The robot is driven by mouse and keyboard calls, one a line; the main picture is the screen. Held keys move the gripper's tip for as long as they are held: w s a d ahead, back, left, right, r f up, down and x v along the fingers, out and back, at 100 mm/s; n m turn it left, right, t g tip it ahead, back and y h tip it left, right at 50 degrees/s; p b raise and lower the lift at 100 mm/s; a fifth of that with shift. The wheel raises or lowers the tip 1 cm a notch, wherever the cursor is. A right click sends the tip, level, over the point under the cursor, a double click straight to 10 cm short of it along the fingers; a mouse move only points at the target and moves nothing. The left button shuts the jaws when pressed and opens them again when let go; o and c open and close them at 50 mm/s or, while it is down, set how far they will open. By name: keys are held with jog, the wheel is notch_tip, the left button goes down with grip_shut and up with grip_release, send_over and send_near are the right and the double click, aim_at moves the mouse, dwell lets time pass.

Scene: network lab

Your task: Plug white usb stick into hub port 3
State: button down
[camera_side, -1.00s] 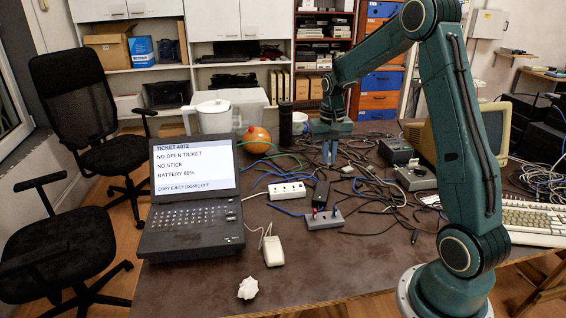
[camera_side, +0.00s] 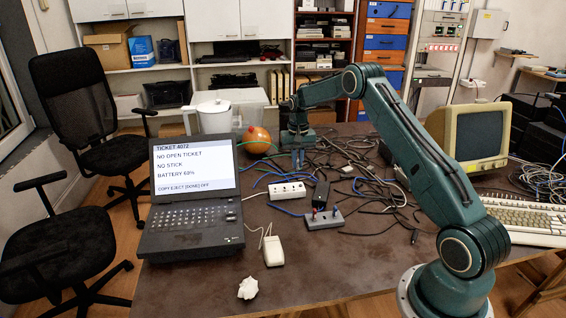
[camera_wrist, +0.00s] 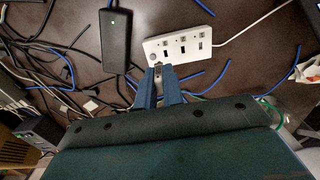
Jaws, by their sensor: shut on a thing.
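My gripper (camera_side: 297,158) hangs over the back of the table, behind the white hub (camera_side: 287,190). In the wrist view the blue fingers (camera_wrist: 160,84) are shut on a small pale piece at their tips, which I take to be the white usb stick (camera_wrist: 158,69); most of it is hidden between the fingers. The white hub (camera_wrist: 181,43) also shows in the wrist view, just beyond the fingertips, with a row of dark port slots. I cannot read port numbers. Whether the stick touches the hub is unclear, but no stick stands in its visible slots.
A black adapter (camera_side: 321,192) lies right of the hub, with a grey box (camera_side: 324,219) holding red and blue pieces in front. Cables (camera_side: 375,190) tangle to the right. The open laptop (camera_side: 195,195) reads "NO STICK". The front middle of the table is clear.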

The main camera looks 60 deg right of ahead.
jog(key=shift+w+d+f, duration=0.25)
jog(key=shift+w+f, duration=0.6)
jog(key=shift+f, duration=0.25)
jog(key=shift+f, duration=0.1)
jog(key=shift+f, duration=2.25)
jog(key=shift+f, duration=0.9)
dwell(0.7)
jog(key=c, duration=1.5)
grip_release()
jog(key=shift+o, duration=0.2)
jog(key=shift+r, duration=0.1)
notch_tip(320, 180, up, 14)
jog(key=shift+f, duration=0.2)
